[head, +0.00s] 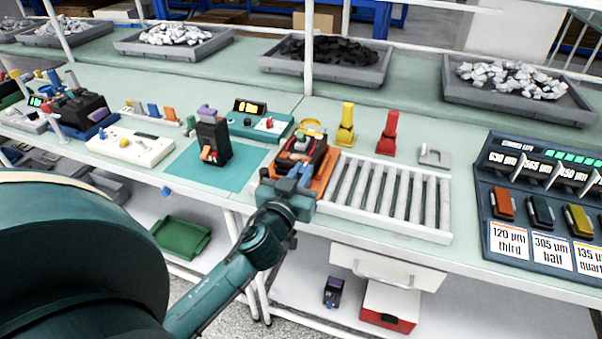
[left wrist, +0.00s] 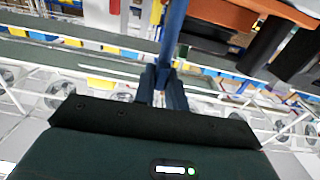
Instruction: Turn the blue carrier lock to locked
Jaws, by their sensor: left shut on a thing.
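The orange carrier (head: 326,172) sits on the bench at the left end of the roller track, with a black device (head: 300,148) on it. My left gripper (head: 297,182) is at the carrier's front edge. In the left wrist view, its two fingers (left wrist: 163,88) are shut on the blue carrier lock (left wrist: 174,30), a blue bar that rises from between them toward the orange carrier's underside or edge (left wrist: 262,12). In the head view the gripper hides most of the lock, so its exact angle cannot be told. My right gripper is not in view.
The roller track (head: 392,195) lies right of the carrier. A black breaker (head: 212,140) stands on a teal mat (head: 185,172) to the left. Yellow (head: 346,125) and red (head: 388,134) upright pieces stand behind. A gauge-block rack (head: 540,200) is at far right.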

